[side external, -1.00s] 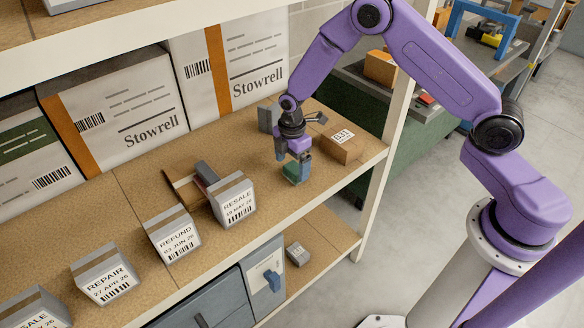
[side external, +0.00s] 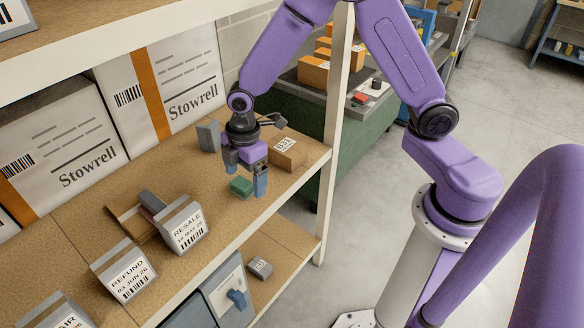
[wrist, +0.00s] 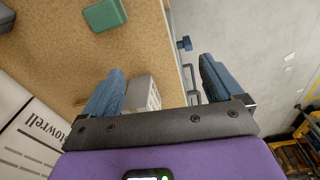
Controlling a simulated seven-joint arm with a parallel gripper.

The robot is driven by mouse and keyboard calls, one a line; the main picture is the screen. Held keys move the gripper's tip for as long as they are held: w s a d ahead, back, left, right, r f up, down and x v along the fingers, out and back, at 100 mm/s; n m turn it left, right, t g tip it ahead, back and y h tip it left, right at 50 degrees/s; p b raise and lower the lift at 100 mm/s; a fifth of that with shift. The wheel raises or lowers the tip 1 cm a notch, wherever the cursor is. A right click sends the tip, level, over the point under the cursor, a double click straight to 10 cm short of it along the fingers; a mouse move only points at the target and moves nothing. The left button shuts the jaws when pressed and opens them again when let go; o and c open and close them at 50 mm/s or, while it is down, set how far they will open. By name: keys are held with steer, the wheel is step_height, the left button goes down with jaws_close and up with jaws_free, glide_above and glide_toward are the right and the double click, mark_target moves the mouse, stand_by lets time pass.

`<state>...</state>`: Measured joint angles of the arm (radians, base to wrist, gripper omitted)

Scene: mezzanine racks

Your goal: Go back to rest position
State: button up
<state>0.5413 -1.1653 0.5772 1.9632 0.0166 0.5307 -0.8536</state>
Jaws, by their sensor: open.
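My gripper (side external: 245,174) hangs over the right part of the upper shelf in the side view, fingers pointing down. It is open and empty. In the wrist view the two blue fingers (wrist: 162,80) stand wide apart. A green block (side external: 241,187) lies on the shelf just beside the fingers, clear of them. It also shows in the wrist view (wrist: 105,14) at the top, outside the finger gap. My upper arm reaches in from the right.
A brown carton (side external: 287,152) and an upright grey piece (side external: 208,136) stand close to my gripper. Labelled bins such as the RESALE bin (side external: 181,225) line the shelf (side external: 90,232) front to the left. A white post (side external: 335,130) stands to the right. Stowrell boxes (side external: 160,85) stand behind.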

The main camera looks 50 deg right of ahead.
steer(key=s+d+r+m, duration=0.1)
steer(key=s+d+r, duration=0.2)
steer(key=s, duration=0.5)
steer(key=s+d+r+m, duration=0.1)
steer(key=s+d+r, duration=0.2)
steer(key=s+r, duration=0.2)
steer(key=s+d+r+m, duration=0.2)
steer(key=s+d+r, duration=0.1)
steer(key=s, duration=0.9)
steer(key=shift+d+r, duration=0.25)
steer(key=shift+r, duration=0.6)
